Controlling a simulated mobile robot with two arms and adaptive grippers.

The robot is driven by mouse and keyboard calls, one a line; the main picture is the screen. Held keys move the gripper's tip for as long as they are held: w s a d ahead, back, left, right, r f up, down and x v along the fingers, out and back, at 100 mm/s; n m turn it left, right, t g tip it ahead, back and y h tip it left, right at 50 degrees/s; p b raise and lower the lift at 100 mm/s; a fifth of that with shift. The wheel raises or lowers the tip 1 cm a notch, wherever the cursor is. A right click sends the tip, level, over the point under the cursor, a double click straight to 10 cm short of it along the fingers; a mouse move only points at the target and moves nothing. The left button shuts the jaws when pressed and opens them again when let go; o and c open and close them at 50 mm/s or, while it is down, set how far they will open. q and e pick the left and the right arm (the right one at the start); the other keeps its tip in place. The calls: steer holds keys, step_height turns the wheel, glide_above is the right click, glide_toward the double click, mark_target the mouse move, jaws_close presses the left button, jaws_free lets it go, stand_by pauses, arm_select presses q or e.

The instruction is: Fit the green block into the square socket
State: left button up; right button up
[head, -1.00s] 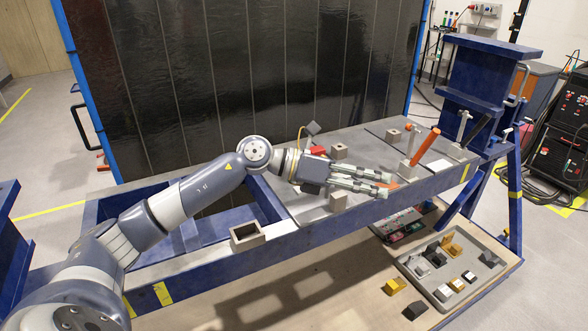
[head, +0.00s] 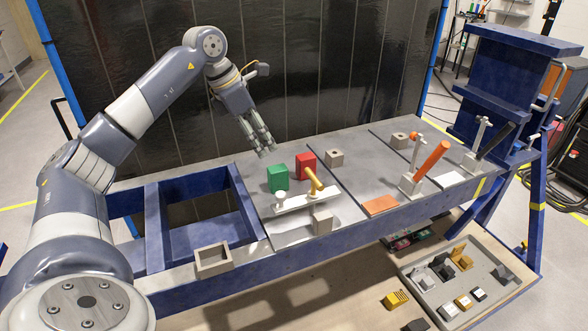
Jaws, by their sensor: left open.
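The green block (head: 278,179) stands upright on the grey table of the jig, beside a red block (head: 305,166). An open square grey frame (head: 213,261), with a square hollow, sits at the table's front left edge. Smaller grey blocks with holes stand at the back (head: 334,158), at the front (head: 321,222) and farther right (head: 400,139). I cannot tell for sure which one is the square socket. My left gripper (head: 267,152) is open and empty, fingers pointing down, above and behind the green block and apart from it. My right gripper is out of view.
A white bar clamp with a yellow handle (head: 314,182) lies just in front of the blocks. An orange-handled clamp (head: 431,160) and a black-handled one (head: 490,143) stand farther right. An open blue frame bay (head: 200,190) lies left. A parts tray (head: 462,290) sits below.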

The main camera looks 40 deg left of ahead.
mark_target(277, 168)
arm_select(q)
steer(key=p+x, duration=0.3)
steer(key=x, duration=0.6)
steer(key=shift+a+f, duration=0.1)
steer(key=shift+f, duration=0.05)
steer(key=shift+w+f, duration=0.1)
steer(key=shift+f, duration=0.3)
steer(key=shift+c, duration=0.5)
steer(key=shift+r, duration=0.1)
jaws_close()
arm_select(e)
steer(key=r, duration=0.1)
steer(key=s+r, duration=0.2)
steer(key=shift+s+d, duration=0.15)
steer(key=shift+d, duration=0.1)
